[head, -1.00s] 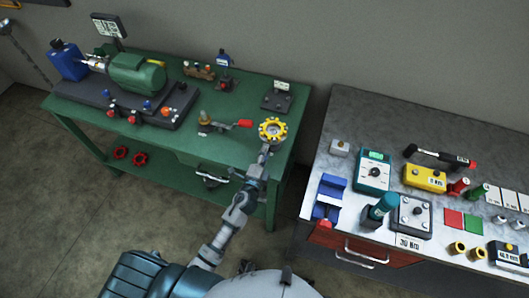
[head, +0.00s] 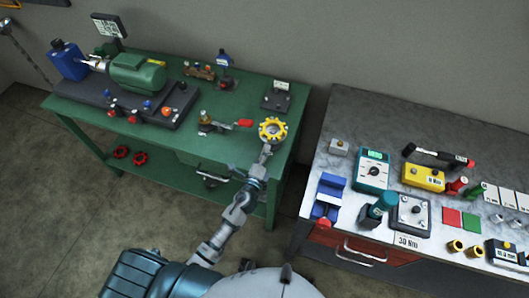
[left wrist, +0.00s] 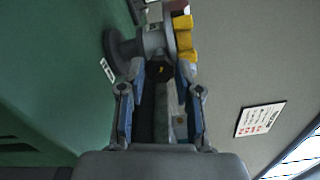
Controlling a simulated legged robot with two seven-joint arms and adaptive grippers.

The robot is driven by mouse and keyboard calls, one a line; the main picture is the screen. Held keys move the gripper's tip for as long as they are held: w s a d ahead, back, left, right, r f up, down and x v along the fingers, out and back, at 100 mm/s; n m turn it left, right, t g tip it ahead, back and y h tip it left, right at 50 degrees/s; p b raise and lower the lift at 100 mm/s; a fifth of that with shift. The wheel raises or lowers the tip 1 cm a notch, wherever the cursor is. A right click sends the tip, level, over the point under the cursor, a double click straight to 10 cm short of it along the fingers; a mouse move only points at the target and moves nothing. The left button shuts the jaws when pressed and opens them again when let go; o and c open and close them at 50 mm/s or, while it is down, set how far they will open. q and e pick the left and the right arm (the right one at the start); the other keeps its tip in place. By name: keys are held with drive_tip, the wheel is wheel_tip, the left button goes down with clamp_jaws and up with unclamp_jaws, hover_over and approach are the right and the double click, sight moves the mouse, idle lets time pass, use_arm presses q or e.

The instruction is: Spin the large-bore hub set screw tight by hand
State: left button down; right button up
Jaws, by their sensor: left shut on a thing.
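A yellow notched wheel (head: 272,130) with a grey centre stands at the right end of the green bench. In the left wrist view its yellow lobes (left wrist: 184,38) show beside a grey hub (left wrist: 154,40). My left gripper (head: 266,152) reaches up to the wheel's near side. In the left wrist view its two fingers (left wrist: 163,78) are closed in at the hub, shut on a small dark part with a yellow mark, which I take to be the hub set screw (left wrist: 162,69). The fingers hide most of it. My right gripper is not in view.
The green bench (head: 215,150) also carries a green motor (head: 138,75) and a red-handled valve (head: 220,125), left of the wheel. A grey bench (head: 350,110) with several tools and gauges stands to the right. A floor gap separates the benches.

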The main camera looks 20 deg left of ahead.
use_arm(q)
drive_tip(key=shift+f, duration=0.2)
drive_tip(key=c, duration=0.9)
unclamp_jaws()
drive_tip(key=shift+o, duration=0.6)
drive_tip(key=shift+r, duration=0.1)
drive_tip(key=s, duration=1.2)
drive_tip(key=shift+a, duration=0.15)
drive_tip(key=s+a+f+n+g, duration=0.1)
drive_tip(key=s+f+n+g, duration=0.2)
drive_tip(key=f, duration=0.7)
drive_tip(key=s+a+f+n+g+y, duration=0.1)
drive_tip(key=s+f+n+g, duration=0.25)
drive_tip(key=f, duration=0.55)
drive_tip(key=s+a+f+n+g, duration=0.2)
drive_tip(key=s+f+n, duration=0.15)
drive_tip(key=f, duration=0.65)
drive_tip(key=s+a+f+n+g, duration=0.1)
drive_tip(key=s+f+n+g, duration=0.3)
drive_tip(key=s+f, duration=0.4)
drive_tip(key=s+f+n+g, duration=0.4)
drive_tip(key=s+f, duration=0.4)
drive_tip(key=s, duration=0.4)
drive_tip(key=shift+s+a+f+n+h, duration=0.15)
drive_tip(key=shift+s+a+n+h, duration=0.2)
drive_tip(key=shift+n, duration=0.25)
